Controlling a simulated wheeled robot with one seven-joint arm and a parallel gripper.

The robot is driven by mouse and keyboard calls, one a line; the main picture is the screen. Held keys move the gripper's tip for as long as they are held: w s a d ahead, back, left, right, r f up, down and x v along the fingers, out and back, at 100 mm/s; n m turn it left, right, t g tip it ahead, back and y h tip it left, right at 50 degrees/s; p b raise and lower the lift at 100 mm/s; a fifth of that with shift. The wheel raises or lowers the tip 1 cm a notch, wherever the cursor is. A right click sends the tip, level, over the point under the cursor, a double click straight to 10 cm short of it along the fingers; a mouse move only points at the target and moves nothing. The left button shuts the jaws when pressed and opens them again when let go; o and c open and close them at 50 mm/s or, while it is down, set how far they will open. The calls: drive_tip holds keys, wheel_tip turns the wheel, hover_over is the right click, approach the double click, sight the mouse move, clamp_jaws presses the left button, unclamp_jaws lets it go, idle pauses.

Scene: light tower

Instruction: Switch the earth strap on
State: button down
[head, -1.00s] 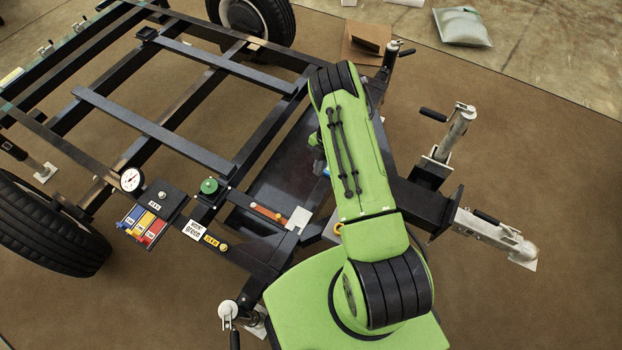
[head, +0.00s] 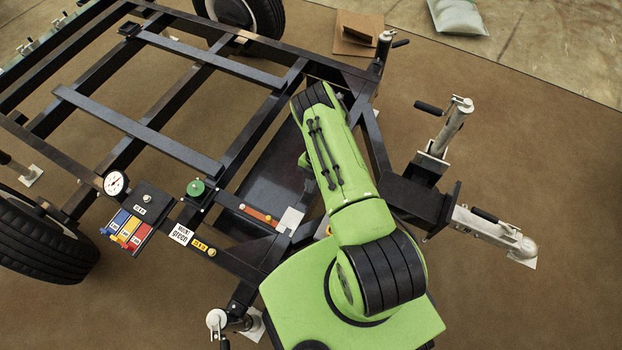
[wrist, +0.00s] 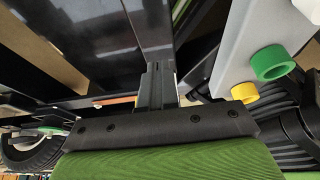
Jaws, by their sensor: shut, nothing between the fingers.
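No part in view is clearly marked as the earth strap, so I cannot tell which one it is. On the trailer frame, a black panel carries blue, yellow and red levers (head: 127,231) with labels too small to read. A green knob (head: 196,188) and an orange-red strip (head: 259,215) beside a pale plate (head: 290,219) sit to its right. My gripper (wrist: 156,80) is shut and empty in the wrist view, its dark fingers pointing toward dark frame surfaces. In the head view my own green arm hides it.
A grey post with a green ring (wrist: 271,63) and a yellow ring (wrist: 245,92) stands close right of my gripper. Black frame bars (head: 140,130) surround the area. A dial gauge (head: 116,183), a wheel (head: 45,235) and a crank jack (head: 450,127) stand around. Brown floor (head: 530,150) is clear at right.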

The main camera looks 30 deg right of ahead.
sight(301, 210)
drive_tip(key=b+x, duration=0.1)
drive_tip(key=x, duration=0.3)
drive_tip(key=shift+f, duration=0.1)
drive_tip(key=s+a, duration=0.2)
drive_tip(key=a, duration=0.1)
drive_tip(key=shift+s+r, duration=0.1)
drive_tip(key=shift+r, duration=0.25)
drive_tip(key=shift+s+a, duration=0.1)
